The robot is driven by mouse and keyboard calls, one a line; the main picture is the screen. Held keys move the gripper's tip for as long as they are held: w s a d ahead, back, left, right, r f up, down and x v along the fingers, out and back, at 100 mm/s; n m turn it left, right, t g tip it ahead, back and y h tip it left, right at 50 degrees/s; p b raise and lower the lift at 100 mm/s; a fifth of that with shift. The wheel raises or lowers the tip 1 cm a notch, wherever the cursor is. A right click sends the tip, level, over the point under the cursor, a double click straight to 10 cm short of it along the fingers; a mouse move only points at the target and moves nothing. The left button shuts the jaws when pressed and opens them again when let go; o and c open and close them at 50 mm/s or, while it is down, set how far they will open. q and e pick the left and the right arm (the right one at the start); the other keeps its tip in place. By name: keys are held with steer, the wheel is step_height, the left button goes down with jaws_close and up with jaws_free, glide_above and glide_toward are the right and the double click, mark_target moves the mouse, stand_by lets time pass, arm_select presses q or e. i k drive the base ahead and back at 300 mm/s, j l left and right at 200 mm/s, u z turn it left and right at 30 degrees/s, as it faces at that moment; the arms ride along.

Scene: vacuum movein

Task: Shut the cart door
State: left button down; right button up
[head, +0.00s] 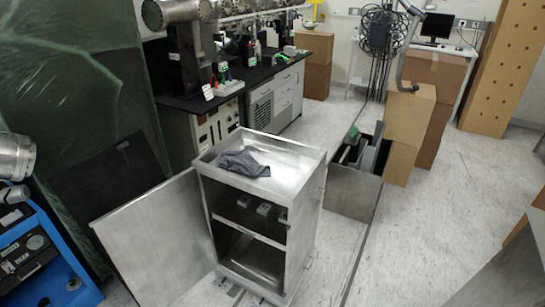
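The metal cart (312,220) stands in the middle of the head view. Its door (160,245) is a flat silvery panel, hinged at the cart's left front edge and swung wide open to the left. The open front shows two dark compartments with a shelf (250,232) between them. Small grey items (264,209) sit in the upper compartment. A dark cloth (243,163) lies in the tray-like cart top. Neither of my grippers is in view, and neither touches the door or the cart in what shows.
A blue equipment unit (45,245) and a dark panel (105,178) stand left of the door. A bin (352,190) stands right behind the cart, near cardboard boxes (408,125). A black-topped bench (262,75) is behind. The floor right of the cart (410,240) is clear.

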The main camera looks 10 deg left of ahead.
mark_target(158, 242)
steer(key=i+j, duration=0.15)
steer(key=j, duration=0.25)
steer(key=i+j, duration=0.15)
steer(key=j, duration=0.25)
steer(key=i+j, duration=0.15)
steer(key=j, duration=0.25)
steer(key=i+j, duration=0.15)
steer(key=j, duration=0.25)
steer(key=i+j, duration=0.15)
steer(key=j, duration=0.25)
steer(key=i+j, duration=0.1)
steer(key=j, duration=0.3)
steer(key=i+j, duration=0.15)
steer(key=j, duration=0.25)
steer(key=i+j, duration=0.15)
steer(key=j, duration=0.25)
